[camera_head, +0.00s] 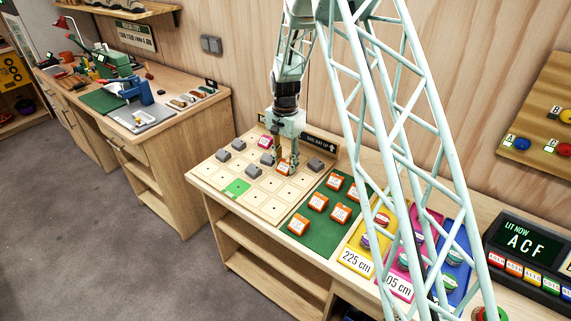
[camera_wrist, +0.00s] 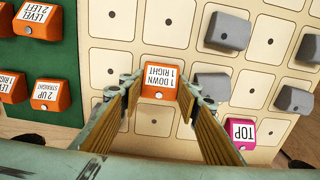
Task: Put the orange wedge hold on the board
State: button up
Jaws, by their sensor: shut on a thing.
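An orange wedge hold (camera_head: 283,168) labelled "1 DOWN 1 RIGHT" is between the fingers of my gripper (camera_wrist: 159,92), which is shut on it; it shows clearly in the wrist view (camera_wrist: 160,86). It is over the upper right part of the pale wooden board (camera_head: 270,208), near grey holds (camera_head: 267,159). I cannot tell whether it touches the board. The board has square cells, several grey holds, a pink "TOP" hold (camera_wrist: 241,132) and a bright green cell (camera_head: 237,187). Other orange holds (camera_head: 318,202) with labels lie on a green mat (camera_head: 322,240) beside the board.
Grey holds (camera_wrist: 228,32) stand close to my gripper on the board. A dark sign (camera_head: 322,143) rises behind the board. Coloured trays with round items and a display reading "ACF" (camera_head: 525,243) are to the right. A second workbench (camera_head: 190,115) stands at left.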

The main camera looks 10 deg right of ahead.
aim_at(285, 163)
jog(key=o, duration=0.6)
jog(key=shift+c, duration=0.2)
jog(key=shift+r, duration=0.15)
notch_tip(285, 163, up, 12)
jog(key=p, duration=0.1)
dwell(1.0)
